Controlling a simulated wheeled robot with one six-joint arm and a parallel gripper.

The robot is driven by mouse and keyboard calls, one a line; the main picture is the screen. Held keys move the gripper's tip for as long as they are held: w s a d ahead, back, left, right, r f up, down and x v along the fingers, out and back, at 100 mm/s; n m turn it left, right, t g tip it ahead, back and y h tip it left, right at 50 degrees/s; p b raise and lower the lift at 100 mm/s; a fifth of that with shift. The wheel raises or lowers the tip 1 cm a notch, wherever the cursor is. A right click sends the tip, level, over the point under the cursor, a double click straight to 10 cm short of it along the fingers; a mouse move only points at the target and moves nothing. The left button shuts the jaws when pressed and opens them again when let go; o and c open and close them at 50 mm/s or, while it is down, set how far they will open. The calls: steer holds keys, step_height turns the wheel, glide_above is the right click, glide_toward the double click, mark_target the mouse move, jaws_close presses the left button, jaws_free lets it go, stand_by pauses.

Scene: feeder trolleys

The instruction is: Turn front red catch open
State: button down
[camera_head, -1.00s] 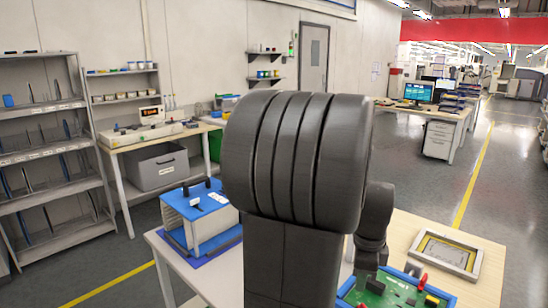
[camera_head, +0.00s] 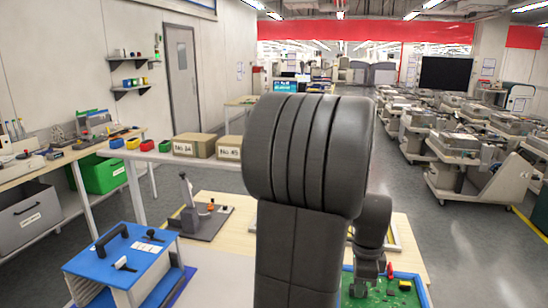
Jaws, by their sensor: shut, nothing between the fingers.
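A green circuit board (camera_head: 412,298) in a blue-edged frame lies on the light wooden table at the lower right, partly hidden by my arm. A small red catch (camera_head: 390,270) stands up near the board's far edge. My gripper (camera_head: 368,268) is at the end of the dark arm, low over the board and just left of the red catch. It looks shut and empty; its fingertips are hard to make out. I cannot tell whether it touches the board.
A grey fixture with a lever (camera_head: 200,215) stands on the table, left of my arm. Cardboard boxes (camera_head: 195,145) and small coloured bins stand on a bench behind. Several trolleys (camera_head: 470,150) fill the right side. Grey floor is open between them and the table.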

steer(key=shift+f+b, duration=2.65)
steer(key=shift+f, duration=0.85)
steer(key=shift+s+d, duration=0.15)
steer(key=shift+d, duration=0.1)
steer(key=shift+s+a+p, duration=0.15)
steer(key=shift+s+p, duration=0.2)
steer(key=shift+s, duration=0.2)
steer(key=shift+w+a, duration=0.1)
steer(key=shift+a, duration=0.15)
steer(key=shift+r, duration=0.15)
step_height(320, 180, up, 6)
steer(key=p, duration=0.5)
steer(key=shift+a, duration=0.1)
